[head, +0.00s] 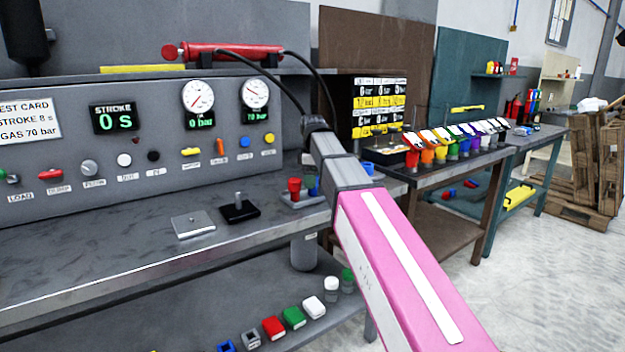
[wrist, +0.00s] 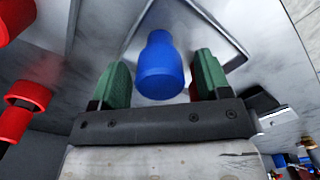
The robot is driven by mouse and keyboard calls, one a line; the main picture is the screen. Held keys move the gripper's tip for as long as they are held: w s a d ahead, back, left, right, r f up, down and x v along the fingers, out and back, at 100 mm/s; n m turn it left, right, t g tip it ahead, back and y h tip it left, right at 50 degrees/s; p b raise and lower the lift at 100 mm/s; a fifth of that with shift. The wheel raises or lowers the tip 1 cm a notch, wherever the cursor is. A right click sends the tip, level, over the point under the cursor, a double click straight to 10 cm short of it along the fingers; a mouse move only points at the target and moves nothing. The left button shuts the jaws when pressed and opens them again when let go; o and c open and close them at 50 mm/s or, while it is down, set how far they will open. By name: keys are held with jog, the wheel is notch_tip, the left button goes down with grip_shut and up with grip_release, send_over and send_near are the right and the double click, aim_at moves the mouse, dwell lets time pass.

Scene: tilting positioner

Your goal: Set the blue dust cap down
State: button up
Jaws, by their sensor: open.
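The blue dust cap (wrist: 160,68) is in the wrist view between my two green fingers, over a pale grey metal surface with a dark edge line. My gripper (wrist: 160,75) is open, with a small gap showing on each side of the cap. Whether the cap's lower end touches the surface I cannot tell. In the head view a bit of blue (head: 314,187) shows beside my arm, probably the cap. My gripper is largely hidden behind my arm there.
A red cap (head: 294,185) stands on a grey block (head: 301,203) close by; red parts (wrist: 25,105) also show at left in the wrist view. A grey plate (head: 193,224) and black block (head: 240,212) lie left on the bench. The bench front (head: 90,280) is clear.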

notch_tip(320, 180, up, 12)
jog(key=shift+r, duration=0.15)
dwell(0.4)
dwell(1.0)
